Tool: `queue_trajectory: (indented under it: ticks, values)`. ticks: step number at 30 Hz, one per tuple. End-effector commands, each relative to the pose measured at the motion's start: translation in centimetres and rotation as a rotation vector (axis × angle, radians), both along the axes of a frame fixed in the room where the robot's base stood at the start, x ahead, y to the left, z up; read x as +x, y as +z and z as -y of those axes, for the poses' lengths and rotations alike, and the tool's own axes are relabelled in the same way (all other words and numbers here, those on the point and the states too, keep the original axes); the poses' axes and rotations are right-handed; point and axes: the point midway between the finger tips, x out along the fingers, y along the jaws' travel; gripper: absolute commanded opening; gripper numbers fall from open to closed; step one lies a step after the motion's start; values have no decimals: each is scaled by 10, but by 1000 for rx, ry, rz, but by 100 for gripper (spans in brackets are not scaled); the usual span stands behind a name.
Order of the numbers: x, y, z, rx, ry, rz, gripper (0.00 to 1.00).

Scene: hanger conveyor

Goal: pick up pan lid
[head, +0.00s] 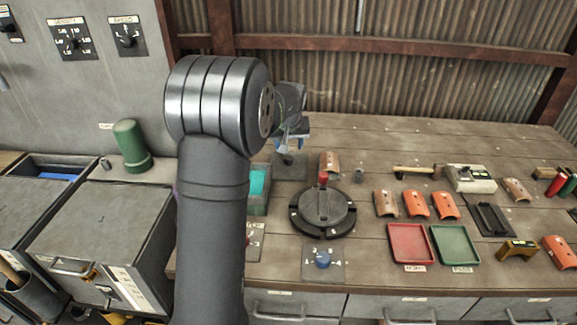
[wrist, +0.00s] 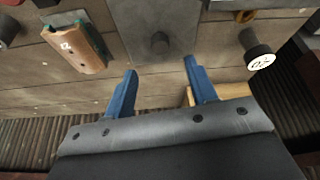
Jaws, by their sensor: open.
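A dark square plate with a short round knob (wrist: 160,43) lies on the bench; it is the likeliest pan lid, though I cannot be certain. In the head view the plate (head: 293,173) is partly hidden behind my arm and gripper. My gripper (wrist: 160,66) is open, with its two blue fingers apart and nothing between them. In the head view my gripper (head: 288,148) is just above the plate. In the wrist view the knob shows beyond the fingertips, roughly centred between them. The fingers appear apart from it.
A curved brown tile (wrist: 75,47) lies beside the plate; a dark cylinder with a white marked end (wrist: 260,52) is on the other side. A round dark fixture (head: 325,210), a red tray (head: 410,243) and a green tray (head: 456,245) are nearer the front.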

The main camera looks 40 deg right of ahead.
Motion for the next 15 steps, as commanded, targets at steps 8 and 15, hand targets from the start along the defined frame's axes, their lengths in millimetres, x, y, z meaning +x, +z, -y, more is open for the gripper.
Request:
queue_trajectory:
  ticks: [8, 15]
  values:
    - [8, -25, 6, 0, 0, 0, 52]
    - [14, -47, 11, 1, 0, -2, 52]
